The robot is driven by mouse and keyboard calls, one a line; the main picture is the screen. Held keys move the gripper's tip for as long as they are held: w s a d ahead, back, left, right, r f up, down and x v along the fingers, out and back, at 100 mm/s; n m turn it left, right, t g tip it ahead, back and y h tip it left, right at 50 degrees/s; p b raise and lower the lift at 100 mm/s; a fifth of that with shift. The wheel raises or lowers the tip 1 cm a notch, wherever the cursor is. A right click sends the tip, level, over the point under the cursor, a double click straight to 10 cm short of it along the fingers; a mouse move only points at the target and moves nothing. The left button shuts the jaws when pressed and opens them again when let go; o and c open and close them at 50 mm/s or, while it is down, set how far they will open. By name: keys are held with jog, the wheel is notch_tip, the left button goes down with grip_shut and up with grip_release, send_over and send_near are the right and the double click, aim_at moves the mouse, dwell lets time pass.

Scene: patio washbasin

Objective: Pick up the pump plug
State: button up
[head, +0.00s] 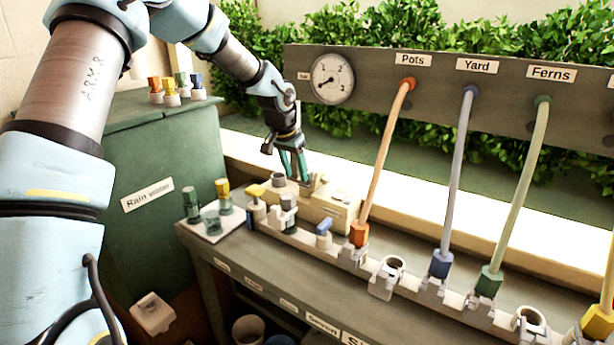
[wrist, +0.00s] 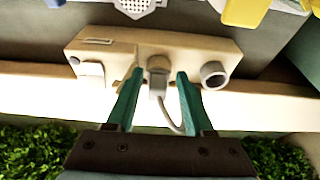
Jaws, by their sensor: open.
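The pump plug (wrist: 158,82) is a small grey-white block with a pale cable. In the wrist view it sits at the face of a cream box (wrist: 112,50), between my two green fingers. My gripper (wrist: 160,76) is open, with one finger on each side of the plug and a gap showing on both sides. In the head view my gripper (head: 293,176) points down at the back of the bench, over the cream box (head: 330,208). The plug is hard to make out there behind the fingers.
A round grey socket (wrist: 214,75) sticks out of the box beside the right finger. A rail with an orange connector (head: 359,233), a blue connector (head: 441,264) and a green connector (head: 489,281) runs right. A green tank (head: 150,235) stands left.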

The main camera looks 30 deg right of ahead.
jog(key=d, duration=0.1)
jog(key=w+d+p, duration=0.1)
jog(key=w+d, duration=0.1)
jog(key=d, duration=0.1)
jog(key=shift+r+p, duration=0.1)
jog(key=shift+p, duration=0.2)
jog(key=shift+p+x, duration=0.3)
jog(key=shift+x, duration=0.85)
jog(key=shift+w+d+f, duration=0.15)
jog(key=shift+w+f, duration=0.05)
jog(key=shift+f, duration=0.25)
grip_shut()
